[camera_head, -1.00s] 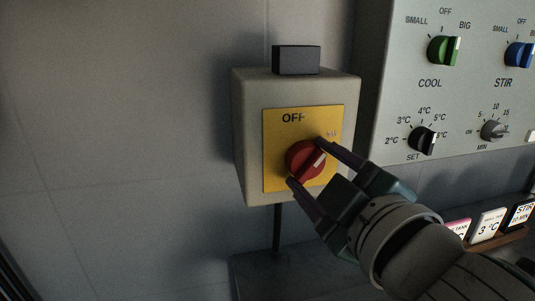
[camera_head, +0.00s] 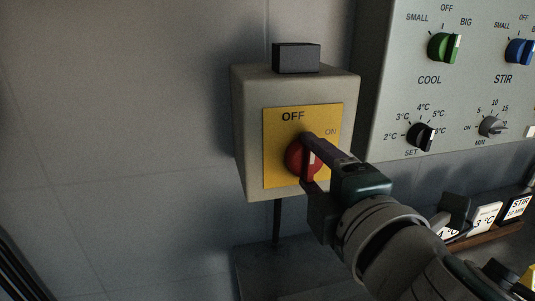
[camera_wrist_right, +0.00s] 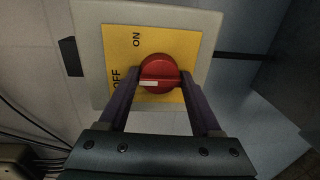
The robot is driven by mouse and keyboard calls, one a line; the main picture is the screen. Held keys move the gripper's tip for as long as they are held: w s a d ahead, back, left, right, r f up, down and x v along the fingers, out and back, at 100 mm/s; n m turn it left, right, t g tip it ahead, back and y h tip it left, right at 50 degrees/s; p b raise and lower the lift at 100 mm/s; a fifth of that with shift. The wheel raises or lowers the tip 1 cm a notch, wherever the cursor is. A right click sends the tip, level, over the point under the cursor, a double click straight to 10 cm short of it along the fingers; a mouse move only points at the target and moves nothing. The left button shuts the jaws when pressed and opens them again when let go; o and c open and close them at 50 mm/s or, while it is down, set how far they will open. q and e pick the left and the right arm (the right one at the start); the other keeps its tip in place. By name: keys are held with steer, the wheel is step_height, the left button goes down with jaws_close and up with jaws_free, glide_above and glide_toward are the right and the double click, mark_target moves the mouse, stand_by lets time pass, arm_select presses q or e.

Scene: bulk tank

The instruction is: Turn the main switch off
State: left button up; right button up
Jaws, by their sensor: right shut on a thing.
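The main switch is a red round knob (camera_head: 297,160) on a yellow plate (camera_head: 275,172) marked OFF at the top and ON at the upper right. The plate is on the front of a beige box (camera_head: 247,150) on the wall. My right gripper (camera_head: 308,164) is shut on the knob, one finger above and one below, hiding part of it. In the right wrist view the red knob (camera_wrist_right: 160,67) sits between the fingertips (camera_wrist_right: 158,78), and its white mark points left toward OFF. My left gripper is not in view.
A grey control panel (camera_head: 385,100) with green (camera_head: 441,47), blue (camera_head: 517,51) and smaller dark knobs stands to the right. Below it, label cards (camera_head: 484,217) stand on a brown ledge (camera_head: 480,238). A dark block (camera_head: 296,58) sits atop the box. The wall to the left is clear.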

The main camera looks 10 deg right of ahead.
steer(key=shift+a+r, duration=0.1)
steer(key=shift+r, duration=0.15)
steer(key=o, duration=1.3)
steer(key=shift+f, duration=0.1)
steer(key=shift+s+f, duration=0.1)
steer(key=shift+s, duration=0.2)
steer(key=s, duration=0.6)
steer(key=s+r+b, duration=0.1)
steer(key=s, duration=0.2)
steer(key=shift+s+d, duration=0.15)
steer(key=shift+d, duration=0.1)
